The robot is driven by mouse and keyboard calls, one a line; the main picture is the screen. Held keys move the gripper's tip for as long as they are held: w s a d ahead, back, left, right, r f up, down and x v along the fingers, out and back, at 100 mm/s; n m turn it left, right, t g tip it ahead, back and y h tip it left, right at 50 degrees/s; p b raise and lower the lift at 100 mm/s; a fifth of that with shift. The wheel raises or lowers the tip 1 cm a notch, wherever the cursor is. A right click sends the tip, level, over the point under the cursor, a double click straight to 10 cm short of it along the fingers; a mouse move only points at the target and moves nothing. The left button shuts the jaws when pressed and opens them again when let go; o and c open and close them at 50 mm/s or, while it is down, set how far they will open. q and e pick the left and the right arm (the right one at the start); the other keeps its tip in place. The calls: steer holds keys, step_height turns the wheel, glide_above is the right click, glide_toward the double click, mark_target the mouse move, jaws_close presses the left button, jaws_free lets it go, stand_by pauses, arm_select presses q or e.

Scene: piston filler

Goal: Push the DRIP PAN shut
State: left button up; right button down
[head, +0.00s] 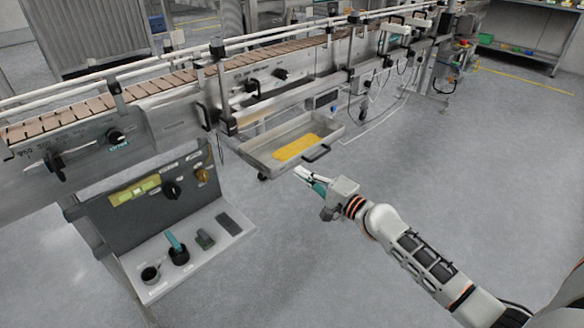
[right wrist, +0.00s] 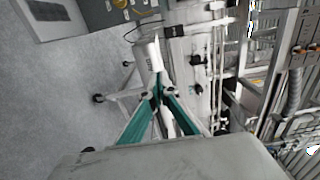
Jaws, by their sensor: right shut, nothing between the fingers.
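The drip pan (head: 262,152) is a shallow grey metal tray in the head view, sticking out from under the conveyor frame. A yellow patch (head: 298,147) lies on its floor, and a black handle (head: 317,153) is on its front wall. My right gripper (head: 301,174) is shut and empty, just in front of the pan's near wall, close to the handle. I cannot tell whether it touches. The right wrist view shows its teal fingers (right wrist: 160,92) meeting; a pale narrow piece extends past them, and I cannot clearly make out the pan. My left gripper is not in view.
The conveyor (head: 180,80) runs above and behind the pan. At the left, a control panel (head: 160,187) stands with a shelf (head: 222,240) holding small cups and tools. The grey floor to the right of the pan is clear.

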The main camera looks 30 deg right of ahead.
mark_target(284, 163)
steer(key=x, duration=0.4)
steer(key=shift+w+f, duration=0.1)
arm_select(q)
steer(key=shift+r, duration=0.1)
arm_select(e)
steer(key=shift+w+a, duration=0.15)
steer(key=shift+w, duration=0.05)
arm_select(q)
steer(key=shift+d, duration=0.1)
